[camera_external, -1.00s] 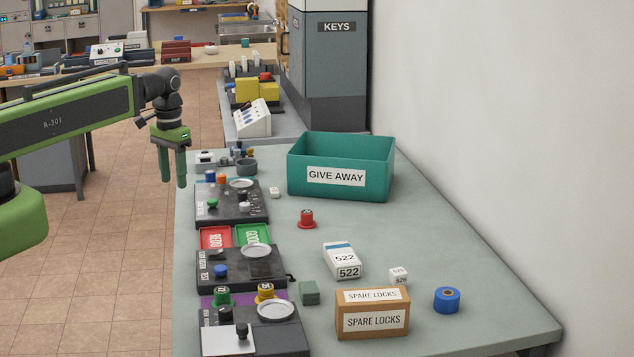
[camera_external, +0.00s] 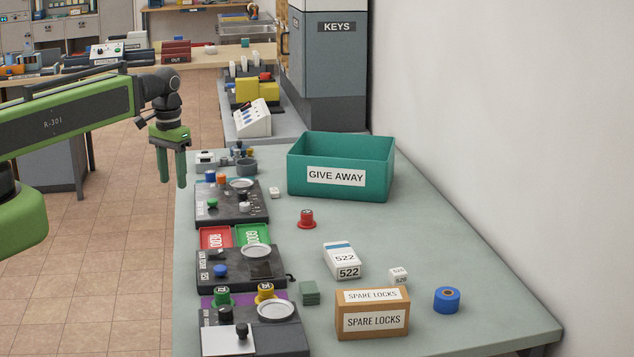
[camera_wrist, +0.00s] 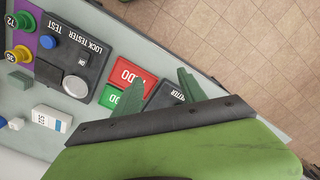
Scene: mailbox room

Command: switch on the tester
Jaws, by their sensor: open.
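The lock tester (camera_external: 238,278) is a dark box on the near bench, with a blue button (camera_external: 220,271) and a round silver plate (camera_external: 257,251). In the wrist view the lock tester (camera_wrist: 88,35) is at upper left, lettered LOCK TESTER, TEST and ON. The blue button (camera_wrist: 47,41) is by TEST, and a black part (camera_wrist: 63,122) is by ON; I cannot tell its switch position. My gripper (camera_external: 172,180) is open and empty, pointing down at the bench's left edge, beyond the tester and above bench height. Its two green fingers (camera_wrist: 160,80) are right of the tester in the wrist view.
Red REDO (camera_external: 216,238) and green GOOD (camera_external: 252,234) trays lie just beyond the tester. Another dark device (camera_external: 232,206) stands past them. Yellow (camera_external: 265,292) and green (camera_external: 222,296) knobbed pieces stand in front. The GIVE AWAY bin (camera_external: 340,150) is behind.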

